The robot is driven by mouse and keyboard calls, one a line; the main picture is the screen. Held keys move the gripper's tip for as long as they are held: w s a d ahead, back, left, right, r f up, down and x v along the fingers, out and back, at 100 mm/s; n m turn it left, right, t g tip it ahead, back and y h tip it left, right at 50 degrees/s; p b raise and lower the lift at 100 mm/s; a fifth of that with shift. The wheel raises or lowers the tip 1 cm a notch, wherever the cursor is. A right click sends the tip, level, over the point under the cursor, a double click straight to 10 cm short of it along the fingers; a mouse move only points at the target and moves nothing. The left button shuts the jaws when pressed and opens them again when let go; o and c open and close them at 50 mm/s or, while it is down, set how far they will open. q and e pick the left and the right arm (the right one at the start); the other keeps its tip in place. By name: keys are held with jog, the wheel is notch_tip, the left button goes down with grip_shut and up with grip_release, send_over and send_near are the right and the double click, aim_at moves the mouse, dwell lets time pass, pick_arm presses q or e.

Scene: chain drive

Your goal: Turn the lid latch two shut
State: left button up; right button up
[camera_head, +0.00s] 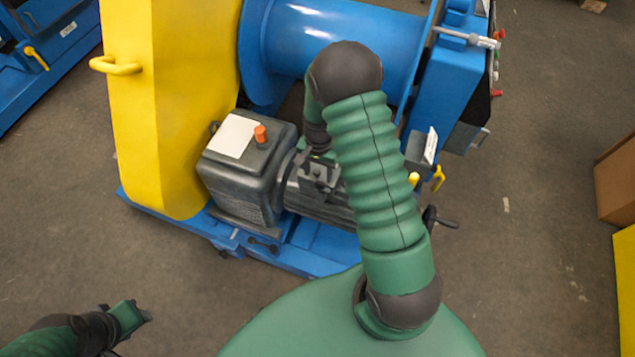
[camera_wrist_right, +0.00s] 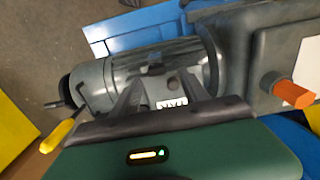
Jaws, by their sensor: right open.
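My right gripper (camera_head: 318,170) is over the grey motor (camera_head: 322,203), largely hidden by my own forearm in the head view. In the right wrist view my right gripper (camera_wrist_right: 160,78) is open, with its two dark fingers apart above the motor (camera_wrist_right: 150,65). A small white lettered label (camera_wrist_right: 172,104) shows near the fingers. A yellow lever (camera_wrist_right: 57,135) is at lower left there. In the head view two small yellow levers (camera_head: 438,178) (camera_head: 413,180) are right of my forearm. I cannot tell which part is lid latch two. My left gripper (camera_head: 130,318) is at lower left, away from the machine.
A grey gearbox (camera_head: 240,175) with an orange plug (camera_head: 261,133) stands left of the motor. A tall yellow guard (camera_head: 180,100) and a blue drum (camera_head: 335,40) rise behind. A black crank handle (camera_head: 440,219) sticks out right.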

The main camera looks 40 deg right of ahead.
aim_at(320, 182)
jog(key=f, duration=0.3)
jog(key=d+f, duration=0.1)
jog(key=f, duration=0.1)
jog(key=shift+s+b, duration=0.3)
jog(key=shift+b, duration=0.05)
jog(key=shift+w+a+f, duration=0.1)
jog(key=shift+w+f, duration=0.05)
jog(key=shift+f, duration=0.35)
jog(key=shift+a+r, duration=0.2)
jog(key=shift+a, duration=0.05)
jog(key=shift+c, duration=1)
jog(key=shift+d, duration=0.15)
grip_shut()
